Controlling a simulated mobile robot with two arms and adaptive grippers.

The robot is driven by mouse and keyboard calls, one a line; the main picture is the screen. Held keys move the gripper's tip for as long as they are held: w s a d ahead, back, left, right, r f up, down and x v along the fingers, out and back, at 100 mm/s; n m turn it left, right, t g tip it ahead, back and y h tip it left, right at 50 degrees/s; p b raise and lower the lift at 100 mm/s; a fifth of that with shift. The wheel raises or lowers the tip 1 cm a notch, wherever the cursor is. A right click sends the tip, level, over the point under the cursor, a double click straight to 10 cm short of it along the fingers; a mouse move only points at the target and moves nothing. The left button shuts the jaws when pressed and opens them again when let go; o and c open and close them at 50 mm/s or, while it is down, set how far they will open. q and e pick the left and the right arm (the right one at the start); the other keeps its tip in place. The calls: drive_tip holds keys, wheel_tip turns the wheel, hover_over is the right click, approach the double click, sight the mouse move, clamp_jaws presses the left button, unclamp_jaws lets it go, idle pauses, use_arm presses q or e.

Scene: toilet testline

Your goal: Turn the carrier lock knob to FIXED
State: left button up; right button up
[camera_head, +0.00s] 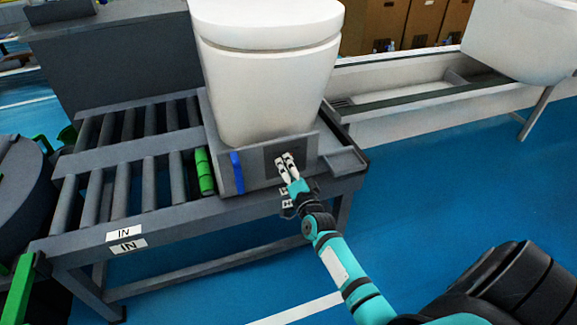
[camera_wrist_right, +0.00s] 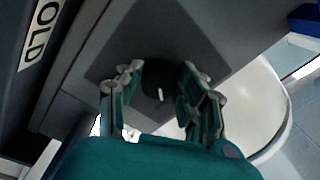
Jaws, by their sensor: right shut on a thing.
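The carrier lock knob (camera_wrist_right: 150,84) is a dark round knob with a short white mark, seen in the right wrist view on a dark grey plate. My right gripper (camera_wrist_right: 163,88) has one finger on each side of the knob and is shut on it. In the head view my right gripper (camera_head: 287,163) reaches the dark panel on the front of the grey carrier (camera_head: 228,181) and hides the knob there. A white toilet (camera_head: 265,80) stands on the carrier. My left gripper is not in view.
The carrier sits at the right end of a roller conveyor (camera_head: 95,190) marked IN. A blue tab (camera_head: 237,172) and a green roller (camera_head: 204,172) are left of the panel. A label (camera_wrist_right: 40,33) showing the letters OLD is near the knob. Blue floor (camera_head: 440,180) is clear at right.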

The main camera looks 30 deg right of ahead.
drive_tip(key=shift+m, duration=0.3)
drive_tip(key=o, duration=1.2)
drive_tip(key=shift+c, duration=0.2)
drive_tip(key=v, duration=1.2)
drive_tip(key=shift+a, duration=0.15)
